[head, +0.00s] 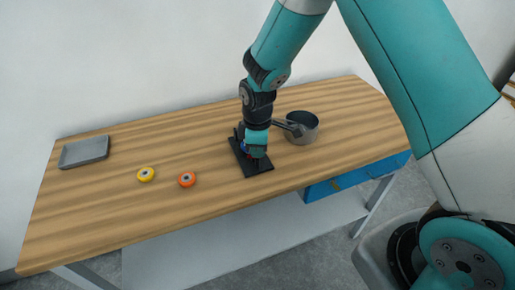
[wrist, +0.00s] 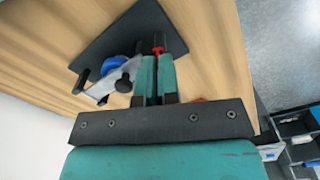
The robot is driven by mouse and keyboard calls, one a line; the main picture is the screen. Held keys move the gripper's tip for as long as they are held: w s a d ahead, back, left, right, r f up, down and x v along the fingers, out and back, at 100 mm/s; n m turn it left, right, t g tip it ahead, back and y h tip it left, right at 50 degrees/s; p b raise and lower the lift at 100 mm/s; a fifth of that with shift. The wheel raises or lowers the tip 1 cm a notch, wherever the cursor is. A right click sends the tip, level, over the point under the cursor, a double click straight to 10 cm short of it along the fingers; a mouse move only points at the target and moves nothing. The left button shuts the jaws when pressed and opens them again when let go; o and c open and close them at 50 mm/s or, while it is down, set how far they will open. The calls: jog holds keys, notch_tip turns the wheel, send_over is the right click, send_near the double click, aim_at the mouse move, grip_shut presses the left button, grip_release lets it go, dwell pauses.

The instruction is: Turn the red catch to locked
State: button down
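The red catch (wrist: 158,50) shows in the wrist view at the tips of my gripper (wrist: 159,62), on a black base plate (wrist: 125,32). The two teal fingers stand close together with the catch between their tips, and the gripper looks shut on it. A blue round part (wrist: 112,63) and a clear plate with a black knob (wrist: 125,86) are on the same device, left of the fingers. In the head view my gripper (head: 256,150) points down over the black base plate (head: 256,168) and hides the catch. Whether the catch is at locked cannot be read.
A grey pot (head: 304,128) stands on the wooden table (head: 190,140) just right of my gripper. An orange roll (head: 187,179) and a yellow roll (head: 146,174) lie to the left. A grey tray (head: 84,152) is at the far left. The table between is clear.

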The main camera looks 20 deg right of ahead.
jog(key=shift+m, duration=0.3)
jog(key=m, duration=0.6)
jog(key=shift+b, duration=0.4)
jog(key=m, duration=0.6)
jog(key=shift+m, duration=0.3)
jog(key=c, duration=1.3)
grip_release()
jog(key=shift+c, duration=0.2)
notch_tip(320, 180, up, 18)
jog(key=b, duration=0.2)
jog(key=shift+f, duration=0.25)
